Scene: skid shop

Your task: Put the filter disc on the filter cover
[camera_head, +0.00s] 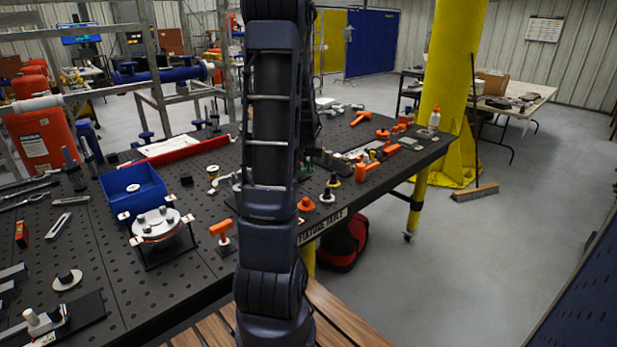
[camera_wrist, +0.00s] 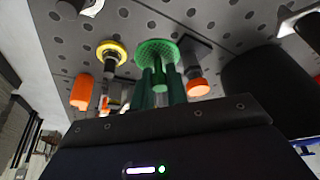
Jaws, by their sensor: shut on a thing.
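A green, mesh-textured disc (camera_wrist: 157,46), which looks like the filter disc, shows in the wrist view at the tips of my gripper (camera_wrist: 160,76). The gripper is shut on it, with the fingers on a green stem under it. I cannot tell for sure which part is the filter cover. A round metal-topped part (camera_head: 157,224) with pale clamps stands on a black frame at the left of the table. A yellow-rimmed round part (camera_wrist: 110,53) is left of the disc in the wrist view.
The dark perforated table (camera_head: 110,285) is crowded with small parts. A blue bin (camera_head: 132,191) stands behind the round part. An orange clamp (camera_head: 220,231) stands right of it. An orange round part (camera_head: 306,204) sits near the front edge. Bare table lies around the black frame.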

